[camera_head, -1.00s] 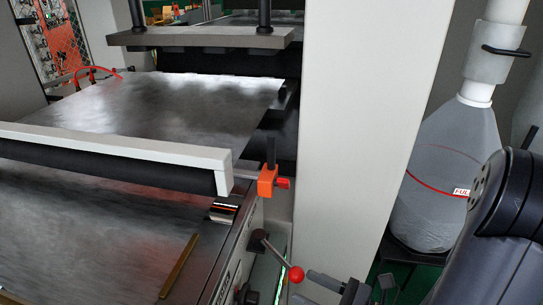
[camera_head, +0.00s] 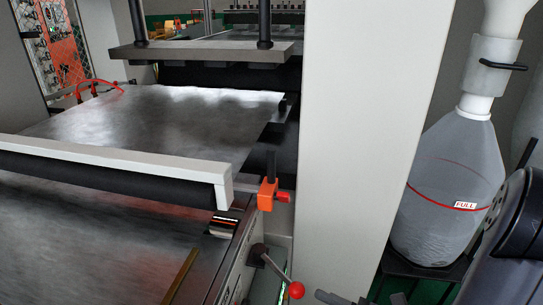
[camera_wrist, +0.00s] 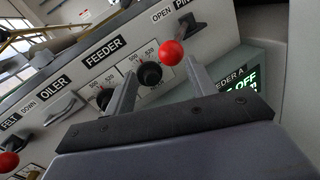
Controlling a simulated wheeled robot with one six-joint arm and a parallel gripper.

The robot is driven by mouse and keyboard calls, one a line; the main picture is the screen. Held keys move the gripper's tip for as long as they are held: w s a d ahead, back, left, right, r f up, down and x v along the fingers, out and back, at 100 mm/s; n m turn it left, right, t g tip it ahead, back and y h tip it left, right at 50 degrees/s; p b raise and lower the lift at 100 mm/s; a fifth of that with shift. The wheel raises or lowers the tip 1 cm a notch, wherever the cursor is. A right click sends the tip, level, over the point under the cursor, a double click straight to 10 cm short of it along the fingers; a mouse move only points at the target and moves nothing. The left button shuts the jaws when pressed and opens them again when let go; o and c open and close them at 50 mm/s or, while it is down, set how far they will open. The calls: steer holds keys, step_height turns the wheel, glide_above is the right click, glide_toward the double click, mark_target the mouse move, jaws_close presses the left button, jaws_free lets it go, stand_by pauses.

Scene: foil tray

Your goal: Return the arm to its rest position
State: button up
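My gripper (camera_wrist: 162,90) shows in the wrist view with its two fingers apart and nothing held between them. Beyond the fingers are a black dial and a red ball-ended lever (camera_wrist: 172,52) on the pale machine panel. In the head view, only a small part of my gripper shows at the bottom edge, right of the same red ball lever (camera_head: 296,290). A dark link of my arm fills the lower right corner of the head view. The rest of my arm is out of frame.
The panel carries labels FEEDER, OILER and OPEN, and a green-lit display (camera_wrist: 240,85). In the head view, a pale post (camera_head: 355,130) stands beside the machine with its metal sheet (camera_head: 150,120). An orange clamp (camera_head: 267,195) is on its edge.

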mark_target(296, 298)
steer(key=shift+v, duration=2.6)
steer(key=shift+p+x, duration=0.3)
steer(key=shift+x, duration=4.8)
